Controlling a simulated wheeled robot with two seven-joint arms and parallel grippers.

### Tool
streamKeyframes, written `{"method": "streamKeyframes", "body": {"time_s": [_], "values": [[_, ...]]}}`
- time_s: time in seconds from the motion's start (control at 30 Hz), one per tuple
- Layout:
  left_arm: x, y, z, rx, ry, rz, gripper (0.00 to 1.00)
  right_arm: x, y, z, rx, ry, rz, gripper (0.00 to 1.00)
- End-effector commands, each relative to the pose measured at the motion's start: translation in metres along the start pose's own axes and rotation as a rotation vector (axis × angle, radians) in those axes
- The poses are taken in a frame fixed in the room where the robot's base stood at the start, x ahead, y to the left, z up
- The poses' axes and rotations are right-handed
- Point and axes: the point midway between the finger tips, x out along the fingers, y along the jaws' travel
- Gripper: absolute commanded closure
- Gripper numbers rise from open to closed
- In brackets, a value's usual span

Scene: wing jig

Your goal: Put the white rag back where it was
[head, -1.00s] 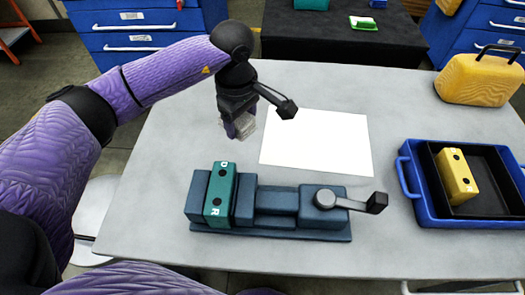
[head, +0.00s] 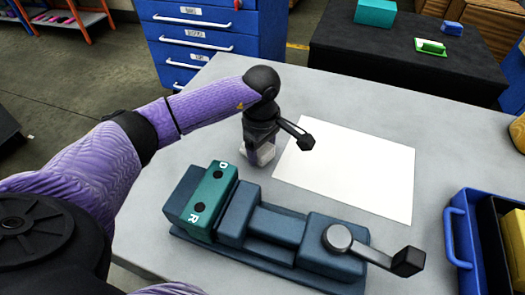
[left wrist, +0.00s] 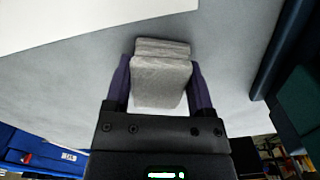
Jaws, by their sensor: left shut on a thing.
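The white rag (left wrist: 160,80) is a folded, greyish-white block between the two fingers of my left gripper in the left wrist view. My left gripper (head: 258,158) is shut on it, pointing down at the grey table behind the vise. The rag (head: 265,154) shows in part below the gripper in the head view. I cannot tell whether it touches the table. My right gripper is in neither view.
A blue vise (head: 275,228) holding a teal block (head: 209,198) stands in front of the gripper. A white sheet (head: 350,170) lies to the right. A blue tray (head: 459,235) is at the right edge. Bare table (head: 215,120) lies behind and left of the gripper.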

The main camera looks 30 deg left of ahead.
Motion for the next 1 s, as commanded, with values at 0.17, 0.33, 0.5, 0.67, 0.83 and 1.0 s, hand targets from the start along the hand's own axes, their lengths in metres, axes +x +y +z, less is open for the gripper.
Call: {"method": "streamKeyframes", "body": {"time_s": [0.17,0.33,0.5,0.67,0.83,1.0], "values": [[0.001,0.000,0.000,0.000,0.001,0.001,0.77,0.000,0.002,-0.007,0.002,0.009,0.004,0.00],[0.004,0.000,0.000,0.001,0.001,0.001,0.26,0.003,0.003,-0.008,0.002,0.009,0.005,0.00],[0.003,0.000,0.000,0.001,0.001,0.001,0.00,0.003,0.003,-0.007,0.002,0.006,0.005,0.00],[0.003,0.000,0.000,0.001,0.001,0.001,0.00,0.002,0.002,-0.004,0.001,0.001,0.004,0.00],[-0.026,0.001,-0.001,0.001,0.002,0.006,0.00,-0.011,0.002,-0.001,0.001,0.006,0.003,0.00],[-0.077,0.001,0.000,0.000,0.002,0.008,0.00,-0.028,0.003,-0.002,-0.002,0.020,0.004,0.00]]}}
